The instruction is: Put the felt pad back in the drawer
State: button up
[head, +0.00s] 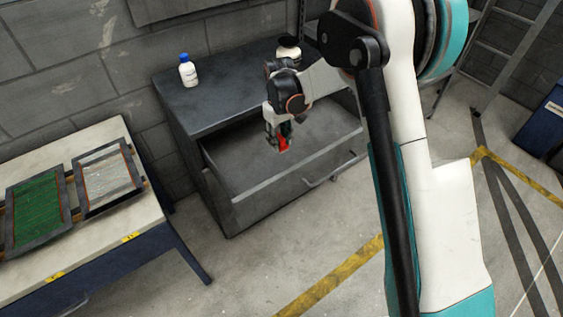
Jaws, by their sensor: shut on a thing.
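My gripper (279,141) points down over the open drawer (246,190) of the dark grey cabinet (215,108). It is shut on a small red thing, which I take to be the felt pad (285,145). The pad shows only in part between the fingers. I cannot tell whether it touches the drawer floor or hangs above it. The drawer is pulled out and the part of its floor that shows looks bare.
A white bottle with a blue cap (188,72) and a dark-topped jar (288,50) stand on the cabinet. A workbench (150,208) at left holds a green framed panel (36,212) and a grey framed panel (106,178). A ladder (510,45) stands at the right.

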notch_tip(320, 180, down, 11)
jog(key=b, duration=0.3)
jog(key=shift+f, duration=0.1)
jog(key=shift+f, duration=0.15)
jog(key=o, duration=1)
jog(key=shift+o, duration=0.2)
notch_tip(320, 180, up, 12)
jog(key=p, duration=0.4)
jog(key=shift+r, duration=0.25)
